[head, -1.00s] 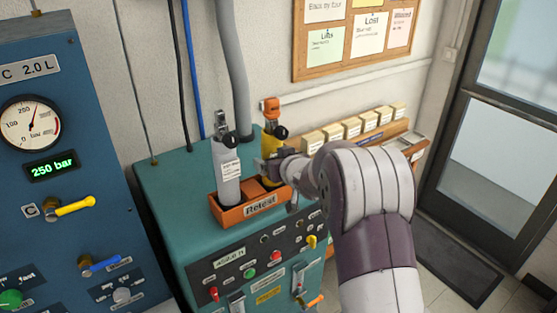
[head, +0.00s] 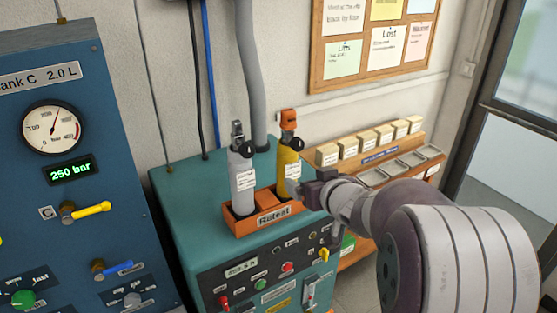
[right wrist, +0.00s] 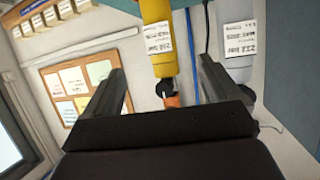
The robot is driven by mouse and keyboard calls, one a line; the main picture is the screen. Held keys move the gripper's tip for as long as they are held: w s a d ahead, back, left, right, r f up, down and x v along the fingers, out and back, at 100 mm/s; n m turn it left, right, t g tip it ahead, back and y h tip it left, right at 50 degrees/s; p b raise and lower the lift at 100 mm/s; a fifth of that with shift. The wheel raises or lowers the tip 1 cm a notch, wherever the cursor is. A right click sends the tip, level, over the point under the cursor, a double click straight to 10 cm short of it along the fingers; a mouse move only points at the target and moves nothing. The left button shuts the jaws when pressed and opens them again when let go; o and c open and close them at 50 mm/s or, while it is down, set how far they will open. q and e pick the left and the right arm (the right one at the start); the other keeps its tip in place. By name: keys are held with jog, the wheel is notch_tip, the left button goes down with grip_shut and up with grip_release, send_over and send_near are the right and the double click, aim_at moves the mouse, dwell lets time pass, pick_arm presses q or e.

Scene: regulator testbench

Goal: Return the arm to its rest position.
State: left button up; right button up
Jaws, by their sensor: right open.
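My right arm comes in from the lower right in the head view. Its gripper (head: 302,188) is open, just right of a yellow cylinder (head: 288,162) with an orange top. That cylinder stands upright in the orange Retest tray (head: 264,222), beside a grey cylinder (head: 242,180). In the right wrist view, which is turned upside down, the yellow cylinder (right wrist: 158,38) shows beyond the gap between the two spread fingers (right wrist: 168,85). Nothing is held between them. The gripper body hides part of the lower picture. My left gripper is not in view.
The tray sits on a teal bench (head: 190,200) with knobs on its front. A blue gauge panel (head: 75,150) stands at left. Small boxes (head: 365,140) line a shelf behind my arm. A cork board (head: 372,45) hangs above; a door is at right.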

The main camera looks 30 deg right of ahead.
jog(key=s+a+f+g+h, duration=0.1)
jog(key=s+f+g, duration=0.75)
jog(key=f, duration=0.35)
jog(key=s+a+f+g+y, duration=0.1)
jog(key=s+a+f, duration=0.1)
jog(key=a, duration=0.3)
jog(key=s+a+f+n+g+b, duration=0.1)
jog(key=s+a+f, duration=0.1)
jog(key=s+a, duration=0.1)
jog(key=s+a+f+g+y, duration=0.1)
jog(key=s+a+f, duration=0.1)
jog(key=a, duration=0.4)
jog(key=shift+s+a+f+n+g+y, duration=0.15)
jog(key=shift+s+a+n+g+y, duration=0.15)
jog(key=shift+n+g, duration=0.1)
